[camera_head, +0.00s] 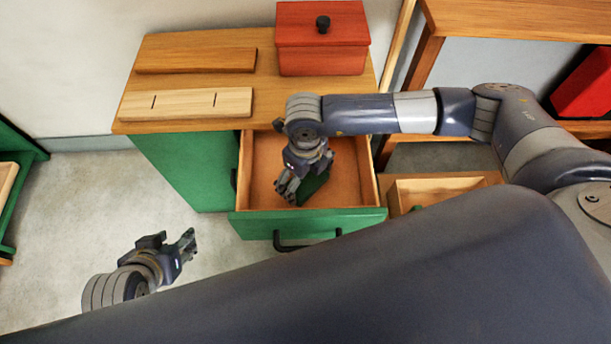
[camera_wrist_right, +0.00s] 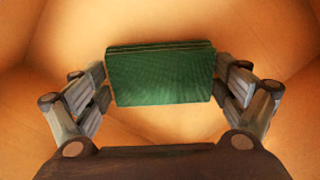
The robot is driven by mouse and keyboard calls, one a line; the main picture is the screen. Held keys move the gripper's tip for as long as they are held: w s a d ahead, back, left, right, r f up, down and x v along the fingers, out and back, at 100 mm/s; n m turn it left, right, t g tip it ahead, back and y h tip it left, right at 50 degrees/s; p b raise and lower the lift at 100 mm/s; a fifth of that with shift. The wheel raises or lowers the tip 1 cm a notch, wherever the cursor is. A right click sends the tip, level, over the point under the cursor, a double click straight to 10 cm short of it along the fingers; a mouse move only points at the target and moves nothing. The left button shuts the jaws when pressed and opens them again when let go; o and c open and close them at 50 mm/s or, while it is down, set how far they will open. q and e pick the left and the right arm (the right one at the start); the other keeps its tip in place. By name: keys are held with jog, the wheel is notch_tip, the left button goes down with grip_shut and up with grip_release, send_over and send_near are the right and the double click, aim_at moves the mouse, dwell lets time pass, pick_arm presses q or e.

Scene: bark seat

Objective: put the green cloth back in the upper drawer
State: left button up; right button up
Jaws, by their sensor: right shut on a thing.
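The green cloth (camera_wrist_right: 160,75) is a folded, textured block. In the right wrist view it sits between the two fingers of my right gripper (camera_wrist_right: 162,82), which is shut on it. In the head view, my right gripper (camera_head: 287,190) reaches down into the open upper drawer (camera_head: 345,222), and the cloth (camera_head: 314,188) shows partly behind it. The drawer has a green front, a dark handle and a bare wooden inside. I cannot tell whether the cloth touches the drawer floor. My left gripper (camera_head: 188,243) is away to the left, above the floor, with its fingers seemingly apart and empty.
A red lidded box (camera_head: 322,45), a dark wooden board (camera_head: 196,61) and a pale slotted board (camera_head: 186,103) lie on the cabinet top (camera_head: 262,85). A small wooden box (camera_head: 445,188) stands right of the drawer. A wooden shelf (camera_head: 520,20) with a red object (camera_head: 585,85) is at the right.

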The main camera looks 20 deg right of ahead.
aim_at(305, 179)
jog(key=shift+f, duration=0.15)
jog(key=o, duration=0.7)
pick_arm(q)
jog(key=shift+w+d+r+t, duration=0.2)
jog(key=shift+w+r+t, duration=0.15)
jog(key=shift+w, duration=0.25)
pick_arm(e)
notch_tip(305, 179, up, 5)
jog(key=shift+f+p, duration=0.1)
jog(key=shift+p, duration=0.55)
pick_arm(q)
jog(key=s+a+g+p, duration=0.1)
jog(key=s+a+g, duration=0.1)
jog(key=s, duration=0.5)
jog(key=shift+f+g+y, duration=0.3)
jog(key=shift+g, duration=0.45)
pick_arm(e)
notch_tip(305, 179, up, 8)
jog(key=shift+f, duration=0.2)
